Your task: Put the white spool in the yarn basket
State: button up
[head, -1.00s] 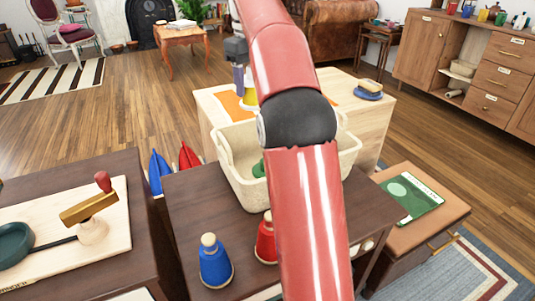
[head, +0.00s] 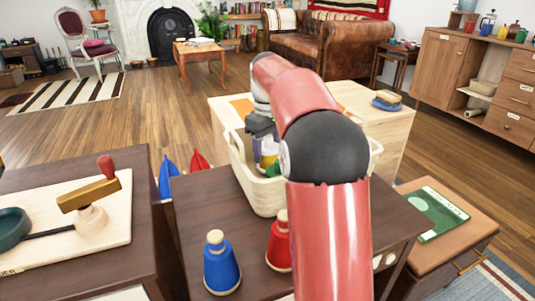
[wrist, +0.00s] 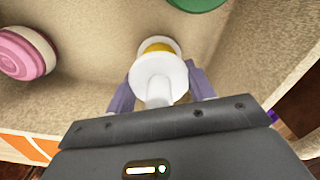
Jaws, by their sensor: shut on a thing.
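The white spool (wrist: 160,76) has pale flanges and a yellow band. It sits between the purple fingers of my gripper (wrist: 160,92), which are shut on it. In the head view my gripper (head: 264,146) points down at the far left part of the cream yarn basket (head: 262,193). The spool appears to be within the basket's walls; whether it touches the floor cannot be told. A pink and white spool (wrist: 25,52) lies in the basket at the left of the wrist view, and a green one (wrist: 198,3) at its top edge. My arm hides much of the basket.
The basket stands on a dark wooden table. A light wooden table (head: 395,128) is behind, and a brown stool with a green booklet (head: 437,213) is at right.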

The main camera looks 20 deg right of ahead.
jog(key=shift+f, duration=0.35)
jog(key=shift+f, duration=0.1)
jog(key=o, duration=1)
notch_tip(320, 180, up, 12)
jog(key=p, duration=0.3)
jog(key=shift+p, duration=0.35)
